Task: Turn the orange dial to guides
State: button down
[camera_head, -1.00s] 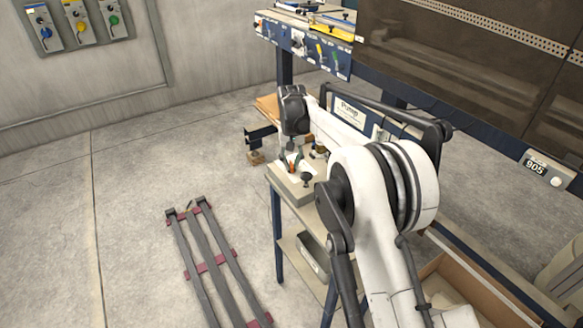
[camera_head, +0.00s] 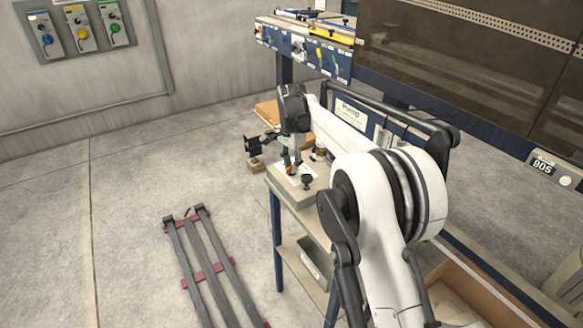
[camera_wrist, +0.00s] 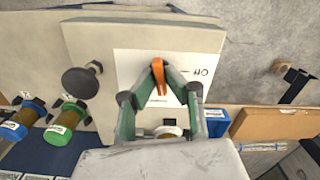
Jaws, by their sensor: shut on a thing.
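The orange dial (camera_wrist: 160,72) sits on a white label (camera_wrist: 130,72) on a grey box, seen in the wrist view. Small dark lettering shows on the label beside the dial. My gripper (camera_wrist: 174,76) is shut on the dial, with its green-padded fingers on either side of it. The fingers hide part of the dial, and I cannot tell which mark it points to. In the head view my gripper (camera_head: 291,168) points down onto the box top (camera_head: 297,196), and the dial there is mostly hidden.
A dark round knob (camera_wrist: 80,82) stands on the same box, left of my gripper in the wrist view. Blue and green capped fittings (camera_wrist: 65,120) lie further left. A Pump sign (camera_head: 349,110) stands behind the box. A dark rack (camera_head: 200,262) lies on the open floor.

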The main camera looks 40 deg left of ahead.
jog(key=shift+m, duration=1.2)
jog(key=c, duration=1.8)
grip_release()
jog(key=shift+r, duration=0.1)
notch_tip(320, 180, up, 12)
jog(key=shift+f, duration=0.1)
